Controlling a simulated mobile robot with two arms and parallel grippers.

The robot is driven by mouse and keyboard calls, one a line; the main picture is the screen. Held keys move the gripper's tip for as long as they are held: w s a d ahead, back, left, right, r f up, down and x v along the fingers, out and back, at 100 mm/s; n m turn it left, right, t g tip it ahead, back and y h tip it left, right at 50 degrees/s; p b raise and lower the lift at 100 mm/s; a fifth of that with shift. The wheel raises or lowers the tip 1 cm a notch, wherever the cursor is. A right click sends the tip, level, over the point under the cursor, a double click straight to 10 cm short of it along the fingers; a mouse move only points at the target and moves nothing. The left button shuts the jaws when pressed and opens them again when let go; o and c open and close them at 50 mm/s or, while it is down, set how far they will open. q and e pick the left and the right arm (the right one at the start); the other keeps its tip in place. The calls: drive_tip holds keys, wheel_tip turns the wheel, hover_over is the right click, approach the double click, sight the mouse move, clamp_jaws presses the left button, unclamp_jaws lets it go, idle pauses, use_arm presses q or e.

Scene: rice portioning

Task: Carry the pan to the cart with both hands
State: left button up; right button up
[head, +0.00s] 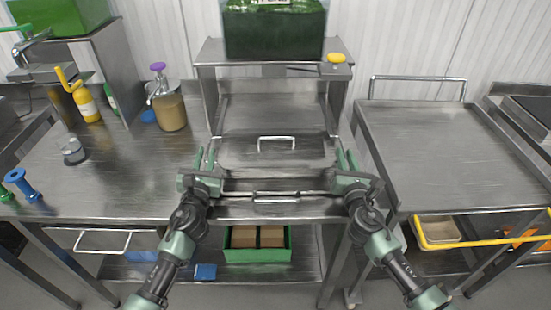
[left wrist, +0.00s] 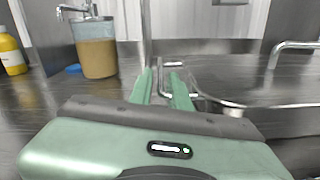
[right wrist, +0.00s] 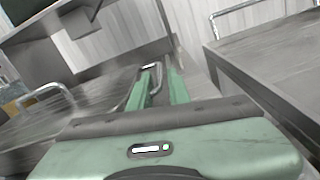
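The pan appears to be the wide grey metal vessel (head: 240,150) on the middle counter, with a bar handle (head: 276,139) on its flat top. It is hard to tell from the metal around it. My left gripper (head: 204,157) is at its left side, with fingers parted. In the left wrist view, a wire handle (left wrist: 176,64) shows just beyond the fingertips (left wrist: 162,78). My right gripper (head: 346,157) is at the right side, fingers parted, and a wire loop (right wrist: 131,88) shows by its fingertips (right wrist: 161,75). Contact with either handle is unclear. The cart (head: 440,150) stands at the right, its top empty.
A raised shelf (head: 210,56) with a dark green box (head: 274,28) stands behind the pan. A yellow rail (head: 470,243) runs below the cart top.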

use_arm(q)
drive_tip(key=shift+w, duration=0.65)
use_arm(e)
drive_tip(key=shift+w, duration=0.65)
use_arm(q)
clamp_jaws()
use_arm(e)
clamp_jaws()
use_arm(q)
drive_tip(key=shift+r, duration=0.3)
use_arm(e)
drive_tip(key=shift+r, duration=0.3)
